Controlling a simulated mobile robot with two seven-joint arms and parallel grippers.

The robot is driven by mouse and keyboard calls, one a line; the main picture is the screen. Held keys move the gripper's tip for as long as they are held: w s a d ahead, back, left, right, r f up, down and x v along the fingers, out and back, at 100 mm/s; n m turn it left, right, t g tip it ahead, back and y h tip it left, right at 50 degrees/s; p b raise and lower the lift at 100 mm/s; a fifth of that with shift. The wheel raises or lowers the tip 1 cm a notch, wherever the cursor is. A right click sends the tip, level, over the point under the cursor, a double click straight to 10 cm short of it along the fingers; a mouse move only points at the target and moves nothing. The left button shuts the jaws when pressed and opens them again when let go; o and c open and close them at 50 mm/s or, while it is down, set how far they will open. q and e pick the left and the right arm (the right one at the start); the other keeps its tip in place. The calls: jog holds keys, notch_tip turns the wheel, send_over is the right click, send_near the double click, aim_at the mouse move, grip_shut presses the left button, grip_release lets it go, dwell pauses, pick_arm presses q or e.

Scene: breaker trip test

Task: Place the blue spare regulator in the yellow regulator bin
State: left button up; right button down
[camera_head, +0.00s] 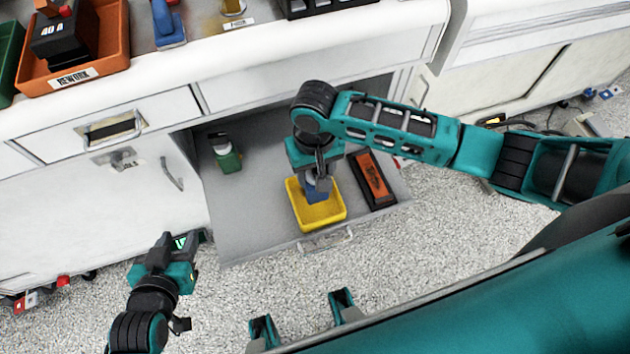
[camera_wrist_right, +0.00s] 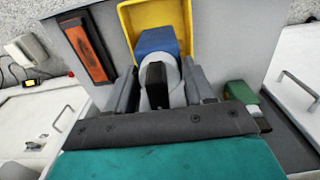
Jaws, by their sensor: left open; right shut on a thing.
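The blue spare regulator (camera_head: 316,190) is in my right gripper (camera_head: 318,180), which is shut on it. In the right wrist view the blue regulator (camera_wrist_right: 157,42) sits between the fingers (camera_wrist_right: 165,88), with its blue part over the yellow bin. The yellow regulator bin (camera_head: 335,213) stands in the open drawer, and its rim also shows in the right wrist view (camera_wrist_right: 127,18). I cannot tell whether the regulator touches the bin floor. My left gripper (camera_head: 184,243) is open and empty, low at the left, over the floor.
The grey drawer (camera_head: 255,215) is pulled out. It also holds a green regulator-like item (camera_head: 228,160) at left and a black and orange case (camera_head: 372,182) just right of the bin. On the counter above stand an orange REWORK bin (camera_head: 75,80) and another blue item (camera_head: 168,25).

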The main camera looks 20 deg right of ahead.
notch_tip(320, 180, down, 5)
jog(key=shift+r+b, duration=0.2)
jog(key=shift+b, duration=0.45)
jog(key=shift+f, duration=0.3)
jog(key=shift+c, duration=2.1)
grip_release()
